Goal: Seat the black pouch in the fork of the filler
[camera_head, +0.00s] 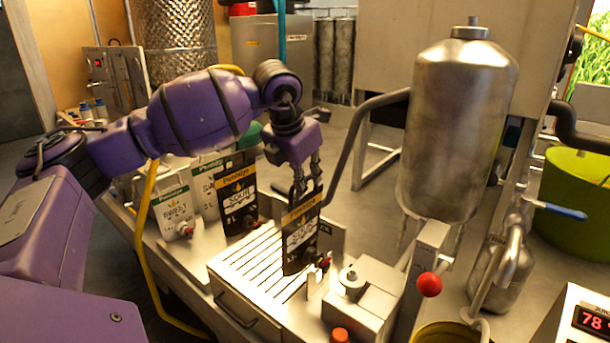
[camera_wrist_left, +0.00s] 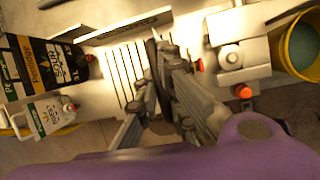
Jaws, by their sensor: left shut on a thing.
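A black pouch (camera_head: 301,236) with an orange band and a white label hangs upright from my left gripper (camera_head: 305,180), which is shut on its top edge. The pouch is above the right part of the slatted filler tray (camera_head: 245,262). Its red spout is at the lower right, close to the filler's fork (camera_head: 318,283); I cannot tell whether they touch. In the left wrist view the left gripper (camera_wrist_left: 160,115) is seen from above, with the held pouch (camera_wrist_left: 153,62) edge-on and partly hidden by the fingers. The right gripper is not in view.
Another black pouch (camera_head: 237,196) and white pouches (camera_head: 174,210) stand left of the tray. A metal block (camera_head: 362,300) with a knob is right of the fork. A steel tank (camera_head: 458,130) and a red-ball lever (camera_head: 429,285) stand further right. A yellow hose (camera_head: 143,240) runs at the left.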

